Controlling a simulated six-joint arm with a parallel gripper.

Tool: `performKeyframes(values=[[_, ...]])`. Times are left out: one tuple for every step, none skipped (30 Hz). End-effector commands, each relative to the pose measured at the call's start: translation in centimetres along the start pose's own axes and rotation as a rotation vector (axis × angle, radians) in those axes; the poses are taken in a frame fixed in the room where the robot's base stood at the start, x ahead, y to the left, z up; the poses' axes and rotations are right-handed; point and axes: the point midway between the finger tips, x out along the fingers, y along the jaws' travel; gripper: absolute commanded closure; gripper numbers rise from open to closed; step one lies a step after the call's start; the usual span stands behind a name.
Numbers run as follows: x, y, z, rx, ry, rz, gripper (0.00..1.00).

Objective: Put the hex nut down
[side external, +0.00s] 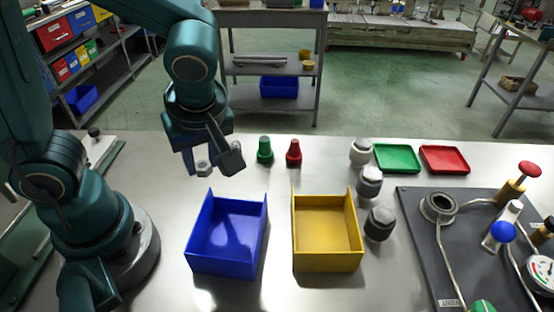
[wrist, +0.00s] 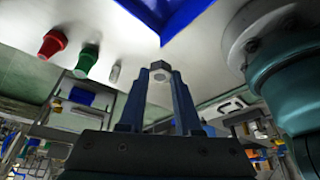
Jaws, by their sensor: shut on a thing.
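My gripper (side external: 207,170) is shut on a small light-grey hex nut (side external: 203,168), which is held between its two fingertips above the table, behind the blue bin. In the wrist view the nut (wrist: 160,69) sits between the tips of my gripper (wrist: 160,75). The open blue bin (side external: 189,238) stands in front of my gripper in the side view. The open yellow bin (side external: 296,257) stands to its right. The nut appears clear of the table, though its exact height is hard to tell.
A green cone-shaped piece (side external: 265,150) and a red one (side external: 294,152) stand right of my gripper. Several grey-capped jars (side external: 369,182) stand right of the yellow bin. Green (side external: 397,158) and red (side external: 444,159) trays lie behind a dark fixture board (side external: 425,240).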

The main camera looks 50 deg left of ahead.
Motion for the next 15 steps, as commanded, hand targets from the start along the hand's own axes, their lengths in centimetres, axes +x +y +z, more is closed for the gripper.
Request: performKeyframes(values=[[0.2,0.2,1.2,0.013,0.002,-0.003,1.00],[0.3,0.4,1.9,0.012,0.002,-0.003,1.00],[0.5,0.6,2.8,0.012,0.002,-0.003,1.00],[0.6,0.7,3.5,0.012,0.002,-0.002,1.00],[0.7,0.8,4.0,0.010,0.002,-0.002,1.00],[0.8,1.0,4.8,0.009,0.002,-0.002,1.00],[0.9,1.1,5.4,0.009,0.003,-0.003,1.00],[1.0,1.2,5.9,0.009,0.003,-0.002,1.00],[1.1,1.4,6.4,0.005,0.002,-0.002,1.00],[1.1,1.5,6.8,0.006,0.002,-0.001,1.00],[1.2,1.6,7.2,0.004,0.002,-0.001,1.00],[1.3,1.7,7.5,0.003,0.002,-0.001,1.00],[1.3,1.7,7.8,0.002,0.001,0.000,1.00],[1.3,1.8,7.9,0.002,0.001,0.000,1.00],[1.4,1.8,8.1,0.000,0.001,0.000,1.00]])
